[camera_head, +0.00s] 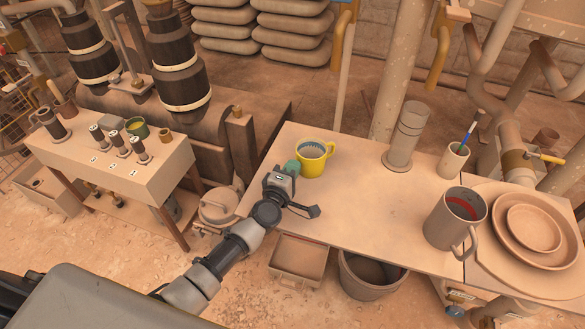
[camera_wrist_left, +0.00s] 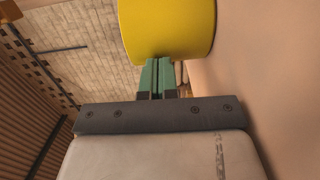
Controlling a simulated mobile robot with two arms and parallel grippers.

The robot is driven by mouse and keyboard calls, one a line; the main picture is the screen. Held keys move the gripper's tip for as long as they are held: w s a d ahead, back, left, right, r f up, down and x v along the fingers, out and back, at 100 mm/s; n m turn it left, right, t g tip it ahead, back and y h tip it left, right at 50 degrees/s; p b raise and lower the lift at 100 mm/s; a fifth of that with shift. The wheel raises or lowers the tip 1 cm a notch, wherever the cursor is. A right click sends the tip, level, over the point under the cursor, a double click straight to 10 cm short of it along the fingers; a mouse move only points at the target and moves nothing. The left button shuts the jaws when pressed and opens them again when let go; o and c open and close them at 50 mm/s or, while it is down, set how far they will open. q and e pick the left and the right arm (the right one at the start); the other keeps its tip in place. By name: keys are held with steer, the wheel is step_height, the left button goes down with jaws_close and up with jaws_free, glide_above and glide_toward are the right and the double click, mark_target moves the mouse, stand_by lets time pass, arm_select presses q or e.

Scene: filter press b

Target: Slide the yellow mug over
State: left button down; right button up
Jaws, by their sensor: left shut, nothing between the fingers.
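The yellow mug (camera_head: 311,162) stands upright on the tan table (camera_head: 360,217), near its back left corner, with its handle toward the right. My left gripper (camera_head: 293,168) is at the mug's left front side, its green fingers shut with nothing between them. In the left wrist view the shut fingertips (camera_wrist_left: 157,62) meet the lower edge of the yellow mug (camera_wrist_left: 168,28) in the picture. I cannot tell for certain whether they touch it. My right gripper is not in view.
A grey mug (camera_head: 452,222), a cup with a blue brush (camera_head: 453,161) and stacked round plates (camera_head: 532,228) stand at the table's right. A grey cylinder (camera_head: 405,138) stands at the back. The table's middle is clear. A bucket (camera_head: 370,277) is below the front edge.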

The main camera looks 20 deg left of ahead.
mark_target(307, 167)
arm_select(q)
steer(key=w+d, duration=0.2)
steer(key=d, duration=0.1)
steer(key=shift+w+d, duration=0.2)
steer(key=shift+w, duration=0.15)
steer(key=shift+w+d, duration=0.2)
steer(key=shift+d, duration=0.05)
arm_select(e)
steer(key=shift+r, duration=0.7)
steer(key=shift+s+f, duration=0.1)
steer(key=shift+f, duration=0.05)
